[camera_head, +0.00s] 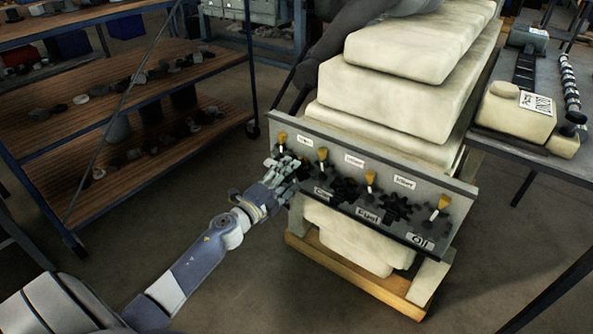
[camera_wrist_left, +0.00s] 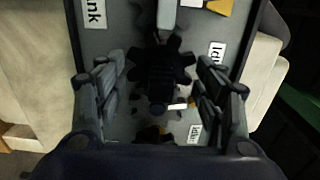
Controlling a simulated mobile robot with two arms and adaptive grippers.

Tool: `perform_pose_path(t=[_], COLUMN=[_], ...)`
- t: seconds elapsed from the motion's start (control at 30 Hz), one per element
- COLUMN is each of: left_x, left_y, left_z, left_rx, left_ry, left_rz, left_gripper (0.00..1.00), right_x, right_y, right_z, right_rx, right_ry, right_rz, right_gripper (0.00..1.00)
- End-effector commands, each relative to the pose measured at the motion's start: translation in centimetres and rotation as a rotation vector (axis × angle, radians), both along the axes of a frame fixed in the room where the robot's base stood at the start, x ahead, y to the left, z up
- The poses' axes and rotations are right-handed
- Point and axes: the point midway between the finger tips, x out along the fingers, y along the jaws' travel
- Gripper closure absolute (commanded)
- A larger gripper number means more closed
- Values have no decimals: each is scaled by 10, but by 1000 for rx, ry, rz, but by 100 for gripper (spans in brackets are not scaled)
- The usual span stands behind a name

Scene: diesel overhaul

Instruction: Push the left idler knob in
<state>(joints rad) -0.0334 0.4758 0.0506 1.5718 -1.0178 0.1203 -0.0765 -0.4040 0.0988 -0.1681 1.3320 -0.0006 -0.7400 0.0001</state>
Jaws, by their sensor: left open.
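The grey panel (camera_head: 455,184) is fixed to the front of the pale engine block. It carries several yellow-topped levers and dark toothed wheels. My left gripper (camera_head: 284,166) is in front of the panel's left end, with its fingers open toward it. In the left wrist view a black star-shaped wheel (camera_wrist_left: 182,67) with a dark stem shows between the open fingers (camera_wrist_left: 165,90). I cannot tell whether the fingers touch the wheel, or which knob is the left idler knob. My right gripper is not in view.
A wheeled shelf rack (camera_head: 110,100) with small dark parts stands at the left. A table (camera_head: 500,150) with pale parts is at the right. A wooden pallet (camera_head: 370,285) lies under the engine. The floor left of the engine is clear.

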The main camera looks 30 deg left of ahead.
Motion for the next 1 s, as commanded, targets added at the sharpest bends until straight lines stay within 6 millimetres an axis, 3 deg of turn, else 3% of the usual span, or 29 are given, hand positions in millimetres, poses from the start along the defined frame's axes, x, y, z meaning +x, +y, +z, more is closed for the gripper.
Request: perform_pose_path(t=[0.07,0.37,1.0], left_x=[0,0,15], left_y=[0,0,-1], left_z=[0,0,0], left_rx=[0,0,0], left_ry=[0,0,-1], left_rz=[0,0,1], left_gripper=[37,100,100], right_x=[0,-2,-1], right_y=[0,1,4], right_z=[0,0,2], right_rx=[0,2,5], right_ry=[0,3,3], right_rz=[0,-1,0], right_gripper=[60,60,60])
